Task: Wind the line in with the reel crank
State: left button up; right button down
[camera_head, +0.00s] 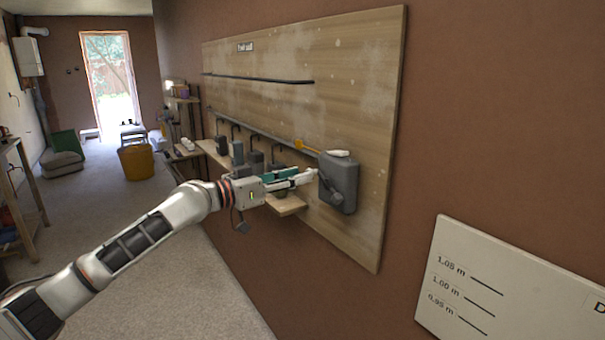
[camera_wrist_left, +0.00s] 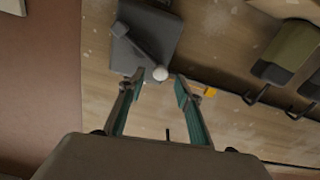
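A grey box-shaped reel (camera_head: 340,182) is mounted on the wooden wall board; it also shows in the left wrist view (camera_wrist_left: 155,28). In that view a dark crank arm (camera_wrist_left: 132,47) lies across its face and ends in a pale round knob (camera_wrist_left: 160,73). My left gripper (camera_head: 312,175) is in front of the reel's left side in the head view. In the wrist view its two teal-lined fingers (camera_wrist_left: 158,76) are apart, with the knob between or just beyond the tips. Contact cannot be told. The line itself is not clear. My right gripper is out of view.
A yellow-orange piece (camera_head: 306,147) sticks out left of the reel. Several dark blocks (camera_head: 238,152) and hooks line the board's rail, above a small wooden shelf (camera_head: 288,206). A white height-marked panel (camera_head: 510,290) is on the wall at right. The floor (camera_head: 110,215) at left is mostly open.

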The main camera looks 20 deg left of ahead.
aim_at(323, 185)
pick_arm(q)
jog(key=shift+x, duration=1.45)
grip_shut()
jog(key=shift+f, duration=0.1)
